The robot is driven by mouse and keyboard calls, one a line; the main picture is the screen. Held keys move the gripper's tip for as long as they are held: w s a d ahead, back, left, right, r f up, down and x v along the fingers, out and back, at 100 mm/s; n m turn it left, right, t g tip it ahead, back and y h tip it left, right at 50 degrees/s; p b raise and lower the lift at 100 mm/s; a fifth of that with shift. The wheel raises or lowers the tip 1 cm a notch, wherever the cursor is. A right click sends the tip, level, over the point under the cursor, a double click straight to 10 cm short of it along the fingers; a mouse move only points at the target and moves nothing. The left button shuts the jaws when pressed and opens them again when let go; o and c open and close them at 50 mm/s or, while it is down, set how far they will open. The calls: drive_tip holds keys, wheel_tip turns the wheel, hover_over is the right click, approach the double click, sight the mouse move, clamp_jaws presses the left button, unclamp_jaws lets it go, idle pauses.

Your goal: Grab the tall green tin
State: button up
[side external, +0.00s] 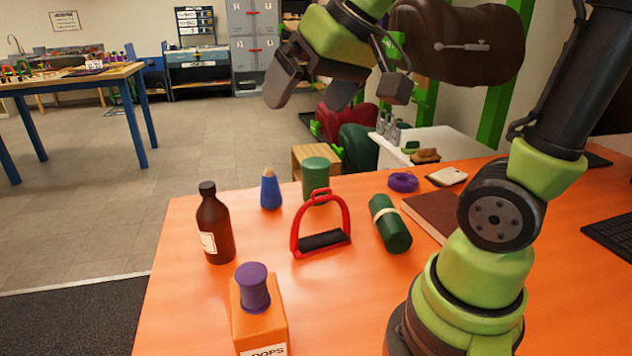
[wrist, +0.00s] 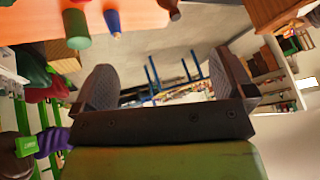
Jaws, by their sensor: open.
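The tall green tin (side external: 315,178) stands upright near the far edge of the orange table, behind a red stirrup (side external: 295,238). The stirrup's top overlaps its lower part in the side view. The tin also shows at the upper left of the wrist view (wrist: 76,29). My gripper (side external: 311,97) is open and empty, raised well above the table and above the tin in the side picture. In the wrist view its two fingers (wrist: 167,82) stand wide apart with only the distant room between them. The tin lies outside the fingers there.
A blue cone-topped item (side external: 270,190) stands just left of the tin. A brown bottle (side external: 213,225) and a purple spool (side external: 253,287) on an orange box (side external: 262,322) are nearer left. A green roll (side external: 390,224), purple ring (side external: 403,182) and brown book (side external: 432,213) lie right.

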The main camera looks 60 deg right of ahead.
drive_tip(key=w+d+f+h, duration=0.1)
drive_tip(key=w+d+f, duration=0.1)
drive_tip(key=w+d, duration=0.4)
drive_tip(key=g+h, duration=0.1)
drive_tip(key=g, duration=0.1)
approach(319, 163)
drive_tip(key=x, duration=0.7)
drive_tip(key=shift+x, duration=2.85)
drive_tip(key=shift+c, duration=0.2)
